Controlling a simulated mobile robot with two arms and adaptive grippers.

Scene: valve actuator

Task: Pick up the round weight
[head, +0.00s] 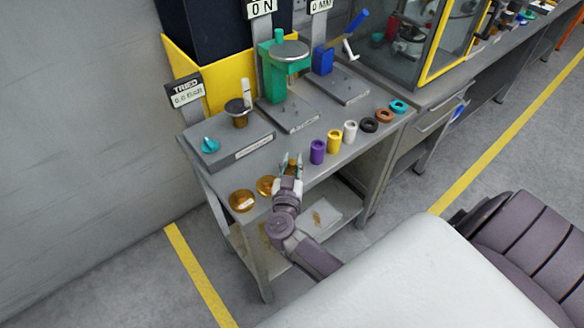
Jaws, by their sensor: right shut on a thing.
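My right gripper (291,164) is at the front edge of the grey workbench (335,168), its arm reaching up from below. Its fingers are shut on a small brass-coloured round weight (291,161), which is mostly hidden between them. Two more brass round weights lie to the left on the bench top: one near the front left corner (242,201) and one close beside my gripper (267,186). I cannot tell whether the held weight touches the bench. My left gripper is not in view.
Behind are a green press (287,60), a blue lever device (323,60) and a teal-knobbed tester (209,145).

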